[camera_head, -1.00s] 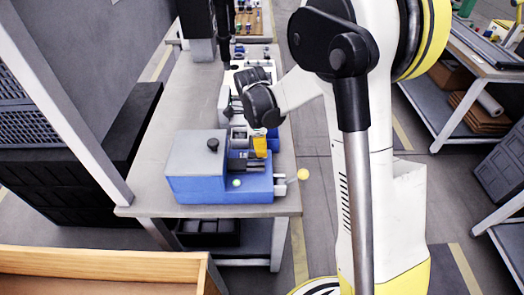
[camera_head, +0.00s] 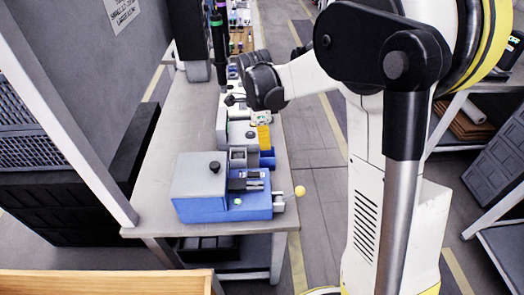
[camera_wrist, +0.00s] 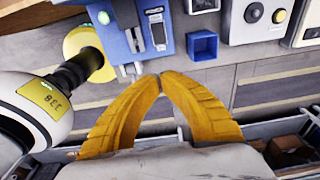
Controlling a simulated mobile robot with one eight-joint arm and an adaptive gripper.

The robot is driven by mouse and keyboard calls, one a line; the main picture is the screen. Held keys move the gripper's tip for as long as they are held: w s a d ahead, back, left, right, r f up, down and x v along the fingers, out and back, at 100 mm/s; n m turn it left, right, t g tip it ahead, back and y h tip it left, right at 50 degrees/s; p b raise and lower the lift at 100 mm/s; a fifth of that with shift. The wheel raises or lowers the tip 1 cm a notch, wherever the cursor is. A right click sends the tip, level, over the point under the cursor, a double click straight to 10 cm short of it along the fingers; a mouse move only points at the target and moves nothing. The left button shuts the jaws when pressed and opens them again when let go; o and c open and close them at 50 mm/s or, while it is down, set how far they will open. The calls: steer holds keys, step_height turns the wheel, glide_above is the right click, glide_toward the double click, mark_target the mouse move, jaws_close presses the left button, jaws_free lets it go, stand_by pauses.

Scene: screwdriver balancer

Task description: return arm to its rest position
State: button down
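My gripper (camera_head: 263,140) shows in the head view over the right side of the workbench, just beyond the blue machine. In the wrist view its two orange fingers (camera_wrist: 160,79) meet at the tips, with nothing between them. My arm bends from the upper right over the bench, with the wrist above the gripper. A dark screwdriver-like tool (camera_head: 217,35) with a green band hangs upright above the bench's far part, left of my wrist.
The blue machine (camera_head: 225,208) with a grey cover stands at the bench's near end; its yellow knob (camera_head: 299,191) sticks out right. A small blue bin (camera_wrist: 202,46) lies beyond it. A slanted grey post (camera_head: 75,130) stands left. The floor right of the bench is open.

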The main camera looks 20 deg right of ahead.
steer(key=shift+d+r, duration=0.15)
steer(key=shift+r, duration=0.55)
steer(key=s+a+r+n+t+b, duration=0.1)
steer(key=s+a+r+n+t, duration=0.1)
steer(key=s+n, duration=0.7)
steer(key=s+a+r+n+t+y+b, duration=0.1)
steer(key=s+n+t, duration=0.4)
steer(key=s+n, duration=0.5)
step_height(320, 180, up, 2)
steer(key=a+n+b, duration=0.1)
steer(key=n, duration=0.1)
steer(key=shift+a+r+n+t, duration=0.2)
steer(key=shift+r+n+t, duration=0.05)
steer(key=shift+n+t, duration=0.05)
